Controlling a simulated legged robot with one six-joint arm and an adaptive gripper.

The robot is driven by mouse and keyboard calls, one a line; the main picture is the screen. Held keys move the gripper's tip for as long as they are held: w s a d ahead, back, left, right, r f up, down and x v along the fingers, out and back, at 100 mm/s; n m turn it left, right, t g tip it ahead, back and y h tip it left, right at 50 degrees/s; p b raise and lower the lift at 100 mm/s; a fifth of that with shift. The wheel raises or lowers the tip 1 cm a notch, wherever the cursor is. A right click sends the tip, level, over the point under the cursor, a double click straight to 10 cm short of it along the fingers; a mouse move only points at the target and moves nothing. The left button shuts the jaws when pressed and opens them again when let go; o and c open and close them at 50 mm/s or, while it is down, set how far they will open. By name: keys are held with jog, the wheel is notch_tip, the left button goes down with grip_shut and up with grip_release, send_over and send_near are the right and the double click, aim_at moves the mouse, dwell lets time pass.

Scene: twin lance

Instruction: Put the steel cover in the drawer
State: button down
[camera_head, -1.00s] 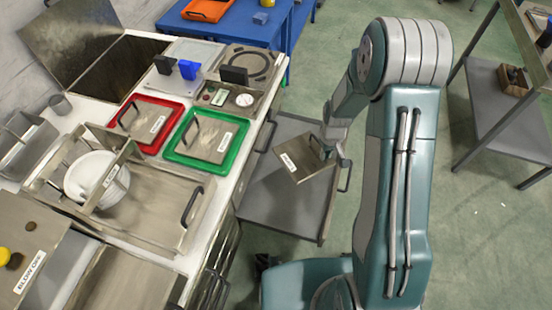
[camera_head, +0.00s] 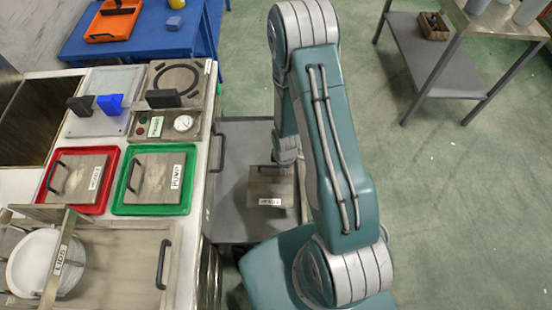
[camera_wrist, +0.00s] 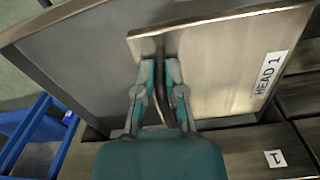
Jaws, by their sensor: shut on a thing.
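The steel cover (camera_head: 272,188) is a square metal plate with a white label, which reads HEAD 1 in the wrist view (camera_wrist: 220,70). My gripper (camera_wrist: 159,75) is shut on its dark bar handle. In the head view my gripper (camera_head: 284,162) is partly hidden by my arm. The drawer (camera_head: 230,180) is pulled out from the counter, grey and empty where visible. The cover is over the drawer's right part, and its height above the floor is unclear. The drawer's grey floor also shows in the wrist view (camera_wrist: 85,60).
On the counter, similar steel plates lie in a red tray (camera_head: 103,206) and a green tray (camera_head: 120,208). A steel tray (camera_head: 130,270) with a white bowl (camera_head: 30,265) is nearer. A gauge panel (camera_head: 195,125) sits behind. A blue table (camera_head: 140,40) and a grey shelf unit (camera_head: 425,60) stand farther back.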

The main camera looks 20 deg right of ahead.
jog(key=w+f, duration=0.2)
jog(key=w, duration=0.1)
jog(key=w+d+f, duration=0.1)
jog(key=w+f, duration=0.2)
jog(key=w+d+f, duration=0.1)
jog(key=w+f, duration=0.1)
jog(key=w, duration=0.1)
jog(key=shift+w+d+f, duration=0.1)
jog(key=shift+d+f, duration=0.1)
jog(key=shift+d, duration=0.05)
jog(key=shift+w+d+f, duration=0.15)
jog(key=shift+w+f, duration=0.05)
jog(key=shift+f, duration=0.1)
notch_tip(320, 180, down, 3)
jog(key=shift+w+f, duration=0.1)
jog(key=shift+f, duration=0.05)
jog(key=c, duration=0.7)
grip_release()
